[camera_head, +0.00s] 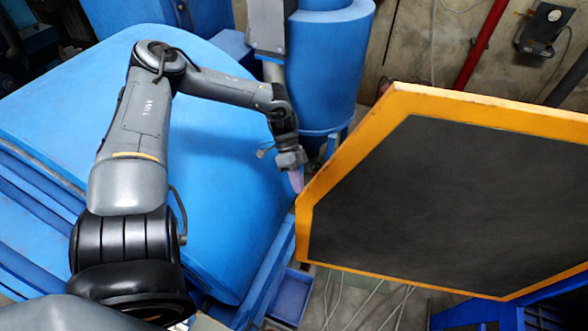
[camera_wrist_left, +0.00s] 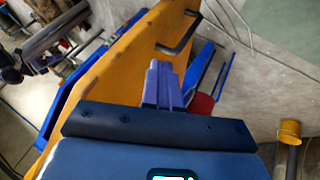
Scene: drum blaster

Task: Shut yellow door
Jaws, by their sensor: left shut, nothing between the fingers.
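The yellow door (camera_head: 350,146) stands swung out on the right in the head view, with a dark inner panel (camera_head: 440,200) facing the camera. In the left wrist view, the door's outer yellow face (camera_wrist_left: 130,60) carries a dark handle (camera_wrist_left: 182,32). My left gripper (camera_head: 297,182) is at the door's left edge, its fingers shut and empty. The shut purple fingers (camera_wrist_left: 161,85) also show in the left wrist view, in front of the yellow face. I cannot tell whether they touch the door. My right gripper is not in view.
A large blue machine body (camera_head: 220,150) fills the left and middle, close beside my left arm. A blue cylinder (camera_head: 325,60) stands behind the gripper. A blue tray (camera_head: 290,297) lies low below the door edge. A red pipe (camera_head: 480,45) runs along the back wall.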

